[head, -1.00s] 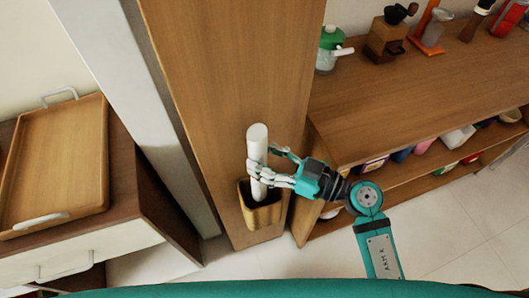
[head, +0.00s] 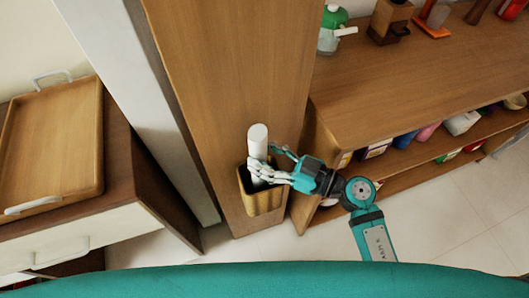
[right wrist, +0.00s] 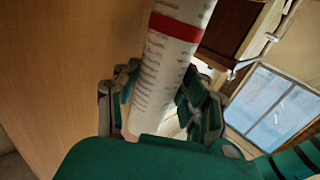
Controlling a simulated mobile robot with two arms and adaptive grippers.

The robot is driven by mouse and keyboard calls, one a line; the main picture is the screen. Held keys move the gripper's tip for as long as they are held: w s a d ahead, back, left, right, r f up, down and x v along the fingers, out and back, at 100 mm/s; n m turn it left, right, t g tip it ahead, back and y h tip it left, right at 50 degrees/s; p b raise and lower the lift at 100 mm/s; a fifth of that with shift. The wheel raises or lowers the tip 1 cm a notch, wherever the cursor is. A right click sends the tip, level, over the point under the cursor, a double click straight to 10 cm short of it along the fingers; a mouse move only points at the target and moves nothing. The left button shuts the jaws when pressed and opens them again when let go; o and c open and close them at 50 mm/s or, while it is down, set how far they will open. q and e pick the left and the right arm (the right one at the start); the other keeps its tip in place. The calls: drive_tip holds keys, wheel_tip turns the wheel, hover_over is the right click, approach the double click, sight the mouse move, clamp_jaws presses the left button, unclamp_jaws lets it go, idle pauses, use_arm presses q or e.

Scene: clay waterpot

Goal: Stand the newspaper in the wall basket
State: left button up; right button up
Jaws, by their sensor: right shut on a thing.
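The newspaper (head: 258,140) is a white roll held upright in the head view. In the right wrist view the newspaper (right wrist: 167,70) shows printed lines and a red band. My right gripper (head: 262,174) is shut on it; its fingers also show on both sides of the roll in the right wrist view (right wrist: 160,100). The wall basket (head: 262,203) is a tan, open-topped box with a dark inside on the wooden panel. The roll's lower end is at the basket's opening, hidden by the fingers and rim, so its depth inside cannot be told. My left gripper is out of view.
A wooden shelf unit (head: 400,90) with bottles and boxes stands close on the right, beside my right arm. A cabinet (head: 140,200) with a wooden tray (head: 52,140) stands on the left. Pale tiled floor (head: 440,210) is clear at the lower right.

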drive_tip(key=o, duration=1.3)
drive_tip(key=shift+o, duration=0.2)
drive_tip(key=v, duration=1.2)
